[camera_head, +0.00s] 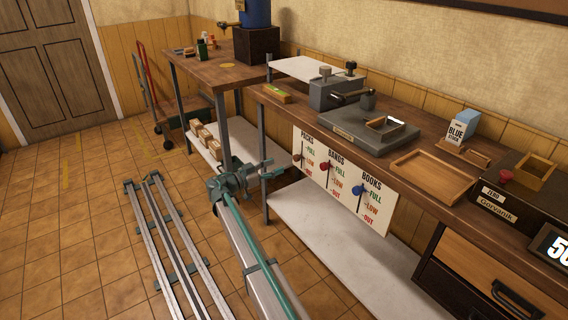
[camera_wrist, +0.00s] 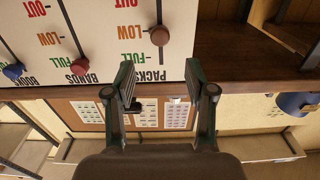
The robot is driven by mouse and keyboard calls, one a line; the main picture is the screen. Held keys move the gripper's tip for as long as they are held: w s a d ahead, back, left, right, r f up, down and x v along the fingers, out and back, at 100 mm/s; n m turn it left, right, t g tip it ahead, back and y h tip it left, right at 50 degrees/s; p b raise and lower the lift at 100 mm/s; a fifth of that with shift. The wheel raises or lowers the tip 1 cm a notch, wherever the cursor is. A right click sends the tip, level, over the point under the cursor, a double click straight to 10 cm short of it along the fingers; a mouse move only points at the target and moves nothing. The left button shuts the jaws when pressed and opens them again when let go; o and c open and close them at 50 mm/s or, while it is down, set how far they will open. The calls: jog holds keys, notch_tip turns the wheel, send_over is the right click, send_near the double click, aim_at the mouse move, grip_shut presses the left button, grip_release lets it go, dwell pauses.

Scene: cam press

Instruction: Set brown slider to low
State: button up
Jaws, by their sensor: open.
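The white panel (camera_head: 345,178) hangs on the bench front, with columns marked PACKS, BANDS and BOOKS. The brown slider (camera_head: 297,158) is in the PACKS column; its round knob also shows in the wrist view (camera_wrist: 160,36), roughly level with LOW. The wrist view shows the panel upside down. The red knob (camera_wrist: 80,66) and blue knob (camera_wrist: 13,71) are near FULL. My gripper (camera_wrist: 160,78) is open and empty. Its fingers are apart, below the brown knob in the wrist view and not touching it. In the head view my gripper (camera_head: 240,178) is left of the panel.
The bench top (camera_head: 430,135) overhangs the panel and carries a metal press (camera_head: 365,128), a wooden tray (camera_head: 435,175) and a scale. A white lower shelf (camera_head: 330,235) is below. A table leg (camera_head: 263,170) stands left of the panel.

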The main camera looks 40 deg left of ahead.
jog(key=shift+v, duration=1.35)
